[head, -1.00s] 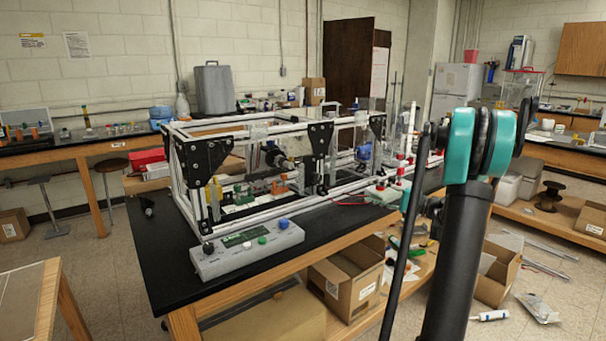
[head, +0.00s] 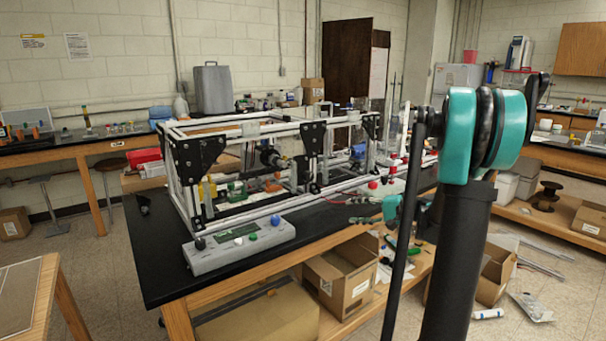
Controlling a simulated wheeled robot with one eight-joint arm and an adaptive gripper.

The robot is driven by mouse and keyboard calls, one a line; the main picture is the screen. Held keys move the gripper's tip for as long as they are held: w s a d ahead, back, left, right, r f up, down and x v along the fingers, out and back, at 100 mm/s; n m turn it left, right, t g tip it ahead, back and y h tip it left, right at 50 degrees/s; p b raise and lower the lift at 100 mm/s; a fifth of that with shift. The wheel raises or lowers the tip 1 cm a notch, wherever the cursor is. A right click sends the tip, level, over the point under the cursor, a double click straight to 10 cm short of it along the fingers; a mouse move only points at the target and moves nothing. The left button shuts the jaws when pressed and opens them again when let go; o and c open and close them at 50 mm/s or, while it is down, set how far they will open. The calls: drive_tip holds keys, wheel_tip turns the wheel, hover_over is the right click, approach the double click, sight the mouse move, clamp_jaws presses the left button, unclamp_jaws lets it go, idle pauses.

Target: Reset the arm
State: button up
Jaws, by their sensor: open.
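My arm rises on the right of the head view, with dark links and teal joints. My gripper (head: 353,211) shows small and dark at the end of the arm, left of the lower teal joint, over the right part of the black bench top. Its fingers point left and stand apart, with nothing seen between them. The extrusion frame (head: 262,208), silver bars with black corner plates, stands on the bench to the left of the gripper. A gray control box (head: 238,246) with colored buttons lies in front of the frame.
The black bench top (head: 150,260) is clear at its front left. Open cardboard boxes (head: 345,275) stand on the shelf below it. Red-capped items (head: 391,170) stand behind the gripper. Silver rods and a white tube (head: 487,314) lie on the floor at right.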

drive_tip(key=s+a+f+n+g+h, duration=0.25)
drive_tip(key=s+a+f, duration=0.25)
drive_tip(key=s, duration=0.4)
drive_tip(key=s+d+f+n+h, duration=0.2)
drive_tip(key=s+f+h, duration=0.3)
drive_tip(key=s, duration=0.5)
drive_tip(key=s+d+f+n+h, duration=0.2)
drive_tip(key=s+d+f+h, duration=0.2)
drive_tip(key=s, duration=0.7)
wheel_tip(320, 180, down, 2)
drive_tip(key=shift+d+f+g+h, duration=0.15)
drive_tip(key=shift+g+h, duration=0.2)
drive_tip(key=shift+h, duration=0.3)
drive_tip(key=shift+s, duration=0.1)
